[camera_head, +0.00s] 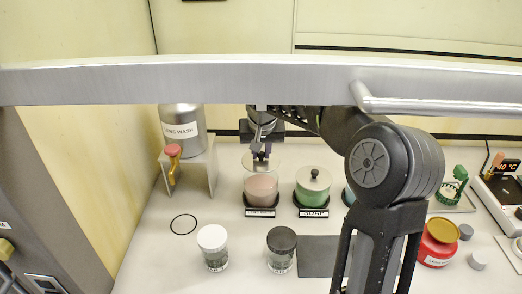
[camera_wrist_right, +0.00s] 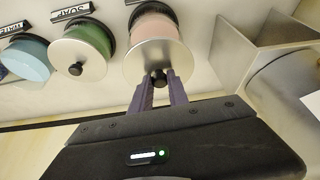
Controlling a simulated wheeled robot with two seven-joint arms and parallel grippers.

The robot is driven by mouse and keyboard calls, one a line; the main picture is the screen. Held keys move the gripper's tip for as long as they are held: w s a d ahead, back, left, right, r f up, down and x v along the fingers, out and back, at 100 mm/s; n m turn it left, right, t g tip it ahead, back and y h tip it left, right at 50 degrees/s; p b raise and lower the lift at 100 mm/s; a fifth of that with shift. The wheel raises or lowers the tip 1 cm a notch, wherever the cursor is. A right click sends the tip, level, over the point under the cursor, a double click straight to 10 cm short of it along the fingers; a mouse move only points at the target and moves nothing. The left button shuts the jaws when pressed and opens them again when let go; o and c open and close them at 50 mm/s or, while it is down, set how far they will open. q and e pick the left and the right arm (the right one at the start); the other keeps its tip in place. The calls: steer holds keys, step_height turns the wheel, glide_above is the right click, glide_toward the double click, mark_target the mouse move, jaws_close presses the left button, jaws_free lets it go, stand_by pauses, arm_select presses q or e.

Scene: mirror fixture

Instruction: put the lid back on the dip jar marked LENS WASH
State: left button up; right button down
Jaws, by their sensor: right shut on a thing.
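My right gripper (camera_head: 261,153) is shut on the knob of a round metal lid (camera_head: 263,163). In the right wrist view the purple fingers (camera_wrist_right: 159,88) pinch the dark knob, and the lid (camera_wrist_right: 157,62) covers part of the jar behind it. The jar with pink liquid (camera_head: 261,188) stands directly below; it also shows in the right wrist view (camera_wrist_right: 152,24). The lid appears to hang a little above its rim, roughly centred; contact is not clear. My left gripper is out of view.
The green SOAP jar (camera_head: 312,194) beside it wears its lid; a blue jar (camera_wrist_right: 27,58) follows. A metal LENS WASH dispenser (camera_head: 182,118) stands left on a stand. A white-capped jar (camera_head: 213,250) and black-capped jar (camera_head: 281,252) stand in front. A metal bar (camera_head: 200,82) crosses the head view.

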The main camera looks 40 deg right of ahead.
mark_target(261, 163)
steer(key=shift+f+b, duration=1.8)
steer(key=shift+f, duration=0.8)
steer(key=shift+f+b, duration=0.15)
steer(key=shift+b, duration=0.35)
stand_by(0.5)
stand_by(0.3)
steer(key=c, duration=0.7)
jaws_free()
steer(key=shift+r+p, duration=2.5)
steer(key=shift+r, duration=1)
steer(key=shift+c, duration=0.6)
